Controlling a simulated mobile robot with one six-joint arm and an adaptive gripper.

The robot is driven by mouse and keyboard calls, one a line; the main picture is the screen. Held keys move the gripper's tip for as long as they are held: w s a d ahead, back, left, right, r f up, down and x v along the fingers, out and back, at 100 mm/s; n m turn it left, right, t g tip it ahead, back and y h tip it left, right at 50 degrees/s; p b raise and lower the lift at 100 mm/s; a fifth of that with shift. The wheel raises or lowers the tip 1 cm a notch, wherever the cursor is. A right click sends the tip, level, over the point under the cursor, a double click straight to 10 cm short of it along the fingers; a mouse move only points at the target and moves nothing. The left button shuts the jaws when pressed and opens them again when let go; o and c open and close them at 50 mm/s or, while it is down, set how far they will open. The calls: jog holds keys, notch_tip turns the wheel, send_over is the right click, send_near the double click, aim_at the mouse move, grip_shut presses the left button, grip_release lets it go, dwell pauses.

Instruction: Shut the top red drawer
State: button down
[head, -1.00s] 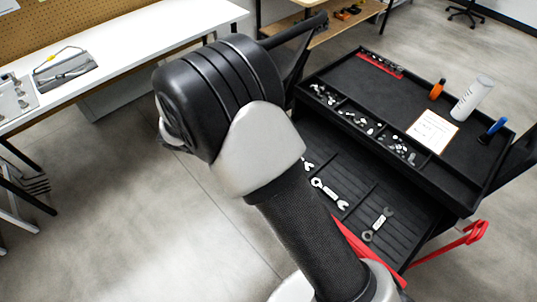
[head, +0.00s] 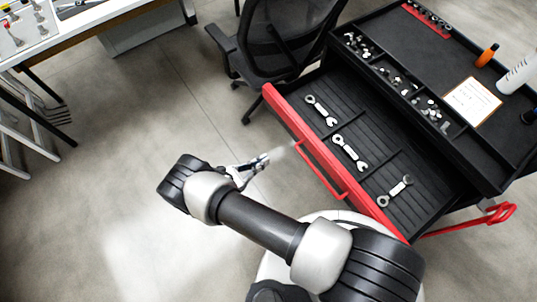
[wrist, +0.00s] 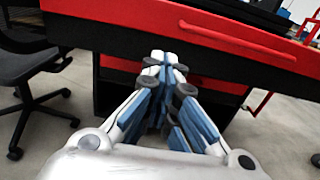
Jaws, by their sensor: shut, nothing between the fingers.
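The top red drawer (head: 283,121) stands pulled out from the black tool cart in the head view. Its red front with a red bar handle (head: 325,171) faces my arm, and wrenches lie on its black ribbed floor. In the wrist view the red drawer front (wrist: 140,24) spans the upper part, with its handle (wrist: 237,44) right of centre. My gripper (head: 264,159) is shut and empty, to the left of the drawer front and apart from it in the head view. In the wrist view my gripper (wrist: 161,62) points toward the drawer front; contact is not clear there.
The cart top (head: 445,67) holds small parts, an orange bottle (head: 487,55), a white cylinder and a paper sheet (head: 472,101). A black office chair (head: 270,45) stands behind the drawer. A white workbench is at upper left.

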jog(key=b+x, duration=0.1)
jog(key=x, duration=1.1)
jog(key=shift+w+d, duration=0.1)
jog(key=shift+d, duration=0.05)
